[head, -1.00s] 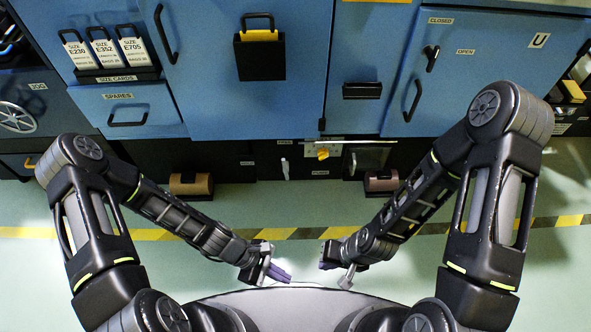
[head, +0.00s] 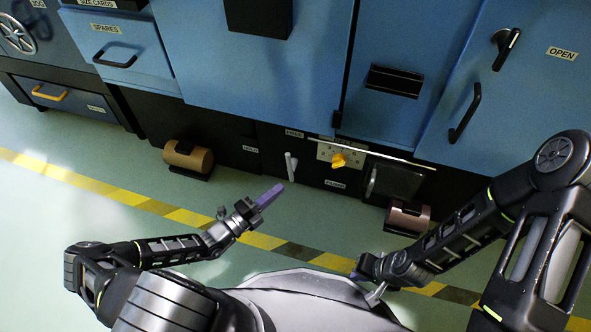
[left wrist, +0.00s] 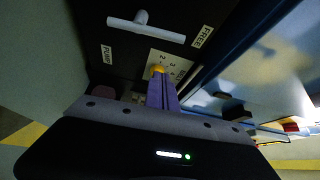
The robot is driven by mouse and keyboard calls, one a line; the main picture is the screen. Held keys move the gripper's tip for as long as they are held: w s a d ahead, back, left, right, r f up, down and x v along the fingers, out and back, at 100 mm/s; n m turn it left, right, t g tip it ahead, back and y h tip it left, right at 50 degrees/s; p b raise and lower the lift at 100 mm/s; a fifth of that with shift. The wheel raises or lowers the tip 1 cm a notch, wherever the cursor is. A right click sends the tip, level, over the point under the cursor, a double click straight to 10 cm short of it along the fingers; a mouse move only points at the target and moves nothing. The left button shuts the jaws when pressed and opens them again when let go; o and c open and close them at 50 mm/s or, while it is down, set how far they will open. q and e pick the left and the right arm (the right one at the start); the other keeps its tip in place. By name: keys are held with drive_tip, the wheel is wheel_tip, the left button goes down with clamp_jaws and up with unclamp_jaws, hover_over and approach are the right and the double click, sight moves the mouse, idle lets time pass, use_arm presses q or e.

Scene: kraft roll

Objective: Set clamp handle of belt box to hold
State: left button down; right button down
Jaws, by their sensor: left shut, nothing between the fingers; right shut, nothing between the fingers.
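A pale grey lever handle (head: 291,167) stands out from the black lower panel (head: 270,150) in the head view, roughly upright. The left wrist view shows it as a grey bar (left wrist: 145,30) on a short stem. A FREE label (head: 294,133) is above it; another label (head: 251,149) to its left is too small to read. My left gripper (head: 270,196) is shut and empty, pointing up toward the handle, below and apart from it. Its purple fingers also show in the left wrist view (left wrist: 161,92). My right gripper (head: 364,277) is shut and empty near my base, far from the handle.
A yellow knob (head: 338,160) on a pale plate sits right of the handle. Brown rolls (head: 188,155) and (head: 408,215) stick out low on either side. Blue cabinets rise above. Green floor with a yellow-black stripe (head: 180,215) lies in front.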

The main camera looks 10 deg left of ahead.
use_arm(q)
drive_tip(key=shift+d, duration=0.1)
drive_tip(key=w+d+b, duration=0.1)
drive_tip(key=w+b, duration=0.4)
drive_tip(key=w, duration=0.4)
drive_tip(key=shift+d+r, duration=0.15)
drive_tip(key=shift+d, duration=0.2)
idle(0.5)
